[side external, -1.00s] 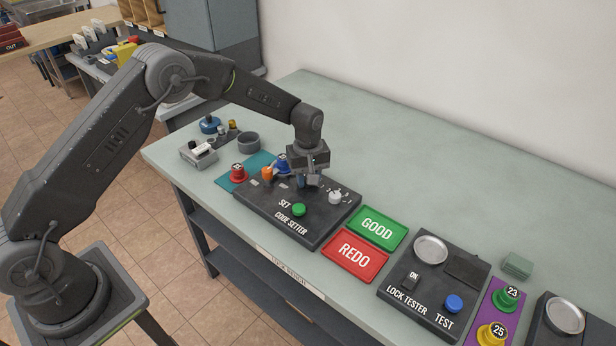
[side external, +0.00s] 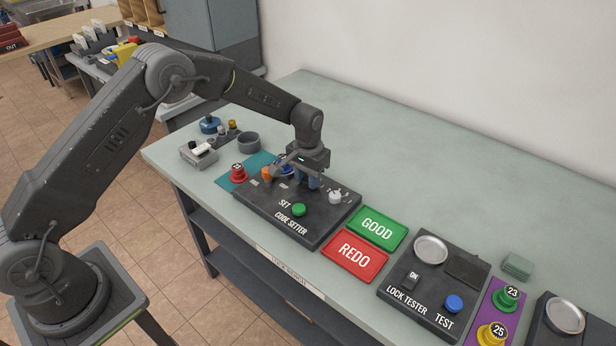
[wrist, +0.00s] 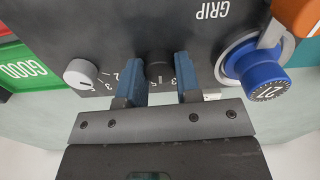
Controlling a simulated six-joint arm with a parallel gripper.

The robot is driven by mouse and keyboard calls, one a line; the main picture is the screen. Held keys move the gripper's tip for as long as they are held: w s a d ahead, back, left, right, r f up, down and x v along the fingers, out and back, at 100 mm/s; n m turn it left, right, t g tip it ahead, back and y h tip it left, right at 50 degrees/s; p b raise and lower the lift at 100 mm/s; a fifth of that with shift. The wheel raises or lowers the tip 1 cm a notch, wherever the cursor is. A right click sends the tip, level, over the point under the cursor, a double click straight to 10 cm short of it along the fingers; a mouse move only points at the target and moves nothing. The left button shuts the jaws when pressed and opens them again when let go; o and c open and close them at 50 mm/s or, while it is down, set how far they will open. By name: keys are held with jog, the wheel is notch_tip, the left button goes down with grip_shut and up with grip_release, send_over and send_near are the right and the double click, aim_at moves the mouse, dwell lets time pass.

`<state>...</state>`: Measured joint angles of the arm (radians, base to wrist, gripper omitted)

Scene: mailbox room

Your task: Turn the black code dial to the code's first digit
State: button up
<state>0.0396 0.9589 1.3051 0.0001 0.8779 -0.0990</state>
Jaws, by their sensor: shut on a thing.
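The black code dial (wrist: 159,73) is on the top of the dark code setter box (side external: 325,227). My gripper (wrist: 159,66) has its two blue-grey fingers down on either side of this dial and is shut on it. In the side view my gripper (side external: 307,183) stands over the back part of the box, and its fingers hide the dial. Printed digits show around the dial in the wrist view, but I cannot tell where its pointer stands. A white dial (wrist: 80,74) sits beside it.
An orange handle (side external: 267,173) is near the blue lock, and a green SET button (side external: 299,210) is at the front. A red lock (side external: 238,173) stands left. Green GOOD (side external: 398,241) and red REDO (side external: 376,276) trays lie right. The bench behind is clear.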

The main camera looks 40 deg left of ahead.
jog(key=shift+m, duration=1.6)
jog(key=o, duration=0.9)
notch_tip(320, 180, up, 14)
jog(key=shift+f, duration=0.1)
